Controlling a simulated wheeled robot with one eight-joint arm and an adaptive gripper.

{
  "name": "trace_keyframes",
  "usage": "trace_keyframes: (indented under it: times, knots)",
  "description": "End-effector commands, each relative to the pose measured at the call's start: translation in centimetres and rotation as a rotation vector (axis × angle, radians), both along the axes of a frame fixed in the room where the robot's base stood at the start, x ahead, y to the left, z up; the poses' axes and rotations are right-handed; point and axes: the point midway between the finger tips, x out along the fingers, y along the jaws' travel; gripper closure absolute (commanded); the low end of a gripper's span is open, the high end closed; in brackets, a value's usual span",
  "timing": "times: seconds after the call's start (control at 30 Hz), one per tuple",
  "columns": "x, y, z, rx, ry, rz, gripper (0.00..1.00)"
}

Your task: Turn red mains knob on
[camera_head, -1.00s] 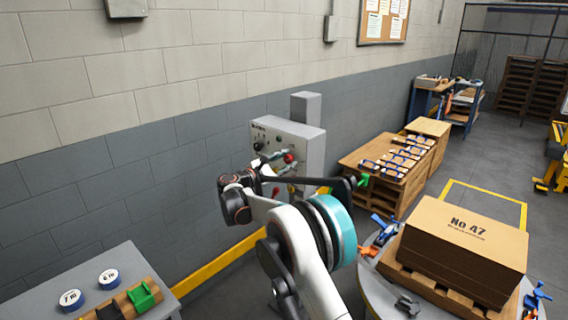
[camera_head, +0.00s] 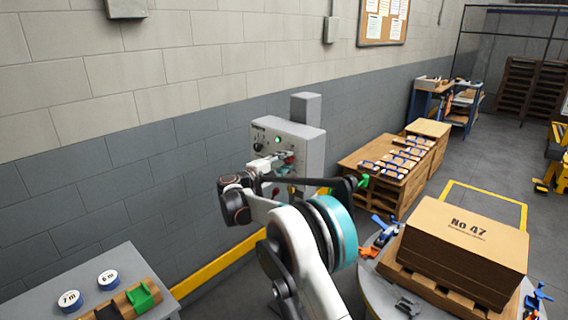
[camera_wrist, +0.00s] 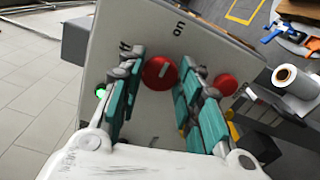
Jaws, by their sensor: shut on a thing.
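The red mains knob (camera_wrist: 160,73) is round, with a short white mark, and sits on the grey control panel (camera_head: 305,142). In the wrist view it lies between the teal finger pads of my gripper (camera_wrist: 158,92), which is shut on it. The words "off" and "on" are printed beyond the knob, and its white mark leans toward "on". A green lamp (camera_wrist: 100,93) glows on the panel, left of the fingers. In the head view my gripper (camera_head: 283,160) is at the panel face and partly hides the red parts there.
A second red button (camera_wrist: 226,85) is close to the right finger. A wooden bench with several blocks (camera_head: 375,190) stands right of the panel. A round table with a cardboard stack (camera_head: 465,235) is at the front right, a grey table (camera_head: 60,300) at the front left.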

Motion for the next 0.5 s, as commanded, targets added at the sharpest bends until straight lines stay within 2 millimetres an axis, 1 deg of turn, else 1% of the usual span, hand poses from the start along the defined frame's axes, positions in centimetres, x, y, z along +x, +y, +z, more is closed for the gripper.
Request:
trace_keyframes:
  times: [0.43,0.47,0.5]
  knots:
    - [-0.06,-0.01,-0.16,0.010,-0.005,-0.002,0.91]
    - [-0.06,-0.01,-0.16,0.010,-0.005,-0.002,0.63]
    - [-0.06,-0.01,-0.16,0.010,-0.005,-0.002,0.54]
